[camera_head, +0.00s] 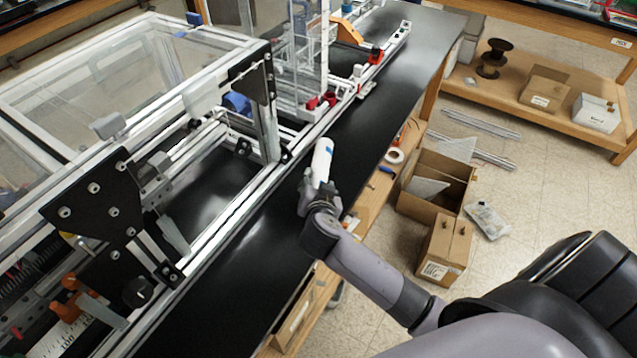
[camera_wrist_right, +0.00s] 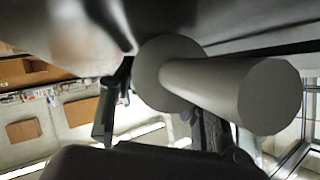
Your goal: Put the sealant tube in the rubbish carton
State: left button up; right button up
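The sealant tube (camera_head: 322,158) is white with a small blue mark. It stands nearly upright in my right gripper (camera_head: 318,186), over the black bench top near its front edge. The right wrist view shows the tube (camera_wrist_right: 225,90) close up, as a pale cylinder between the fingers, which appear shut on it. Its lower part is hidden by the fingers in the head view. An open cardboard carton (camera_head: 405,204), which looks like the rubbish carton, stands on the floor right of the bench with grey pieces in it. My left gripper is out of view.
A second, smaller carton (camera_head: 438,270) stands in front of the open one, and a clear bag (camera_head: 488,220) lies beside it. An aluminium extrusion frame (camera_head: 215,235) fills the bench's left. A tape roll (camera_head: 394,156) lies near the bench's right edge. A low wooden shelf (camera_head: 565,125) stands behind.

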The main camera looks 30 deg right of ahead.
jog(key=shift+o, duration=1.2)
